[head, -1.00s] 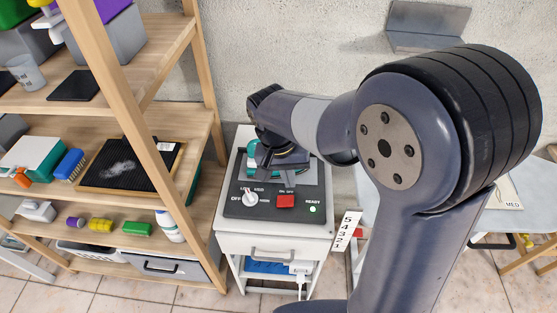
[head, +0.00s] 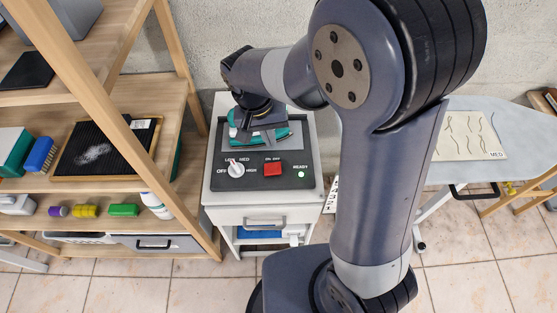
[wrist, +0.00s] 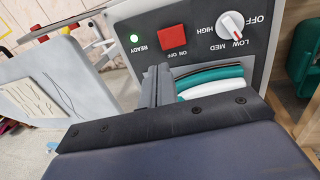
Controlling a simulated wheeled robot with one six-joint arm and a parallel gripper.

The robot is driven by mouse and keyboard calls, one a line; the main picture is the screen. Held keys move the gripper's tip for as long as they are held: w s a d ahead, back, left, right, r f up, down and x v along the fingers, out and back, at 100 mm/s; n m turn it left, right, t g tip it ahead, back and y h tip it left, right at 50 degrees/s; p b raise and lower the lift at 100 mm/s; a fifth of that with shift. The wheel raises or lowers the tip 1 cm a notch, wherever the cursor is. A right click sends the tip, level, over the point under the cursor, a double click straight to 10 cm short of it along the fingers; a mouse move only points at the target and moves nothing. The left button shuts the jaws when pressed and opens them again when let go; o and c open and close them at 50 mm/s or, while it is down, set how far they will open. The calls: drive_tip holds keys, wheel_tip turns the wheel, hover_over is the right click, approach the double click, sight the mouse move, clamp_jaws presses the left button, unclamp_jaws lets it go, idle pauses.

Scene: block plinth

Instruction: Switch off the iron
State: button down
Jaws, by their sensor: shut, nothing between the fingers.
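The iron (head: 298,130), teal and white, rests at the back of a white cabinet's top, partly hidden by my gripper. It also shows in the wrist view (wrist: 212,78). In front of it is a dark control panel (head: 213,180). The panel carries a red ON/OFF switch (head: 272,169), also in the wrist view (wrist: 173,40). A white dial (head: 236,170) has its pointer at LOW in the wrist view (wrist: 230,22). The green READY light (head: 301,174) is lit. My gripper (head: 257,138) is shut and empty, over the iron and behind the switch.
A wooden shelf (head: 175,90) with brushes and bottles stands close on the left. An ironing board (head: 480,175) with a cloth marked MED is on the right. A concrete wall is behind. Tiled floor (head: 130,285) is free in front.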

sight(280, 168)
drive_tip(key=f, duration=0.3)
drive_tip(key=d+f+p, duration=0.1)
drive_tip(key=f, duration=0.3)
drive_tip(key=d+f, duration=0.1)
drive_tip(key=f, duration=0.3)
drive_tip(key=shift+d+f, duration=0.15)
drive_tip(key=shift+s, duration=0.1)
drive_tip(key=shift+d+f+y+b, duration=0.2)
drive_tip(key=shift+f+y+b, duration=0.15)
drive_tip(key=shift+f+y, duration=0.1)
drive_tip(key=shift+r, duration=0.15)
drive_tip(key=shift+a, duration=0.1)
drive_tip(key=shift+a+r, duration=0.3)
drive_tip(key=shift+a, duration=0.45)
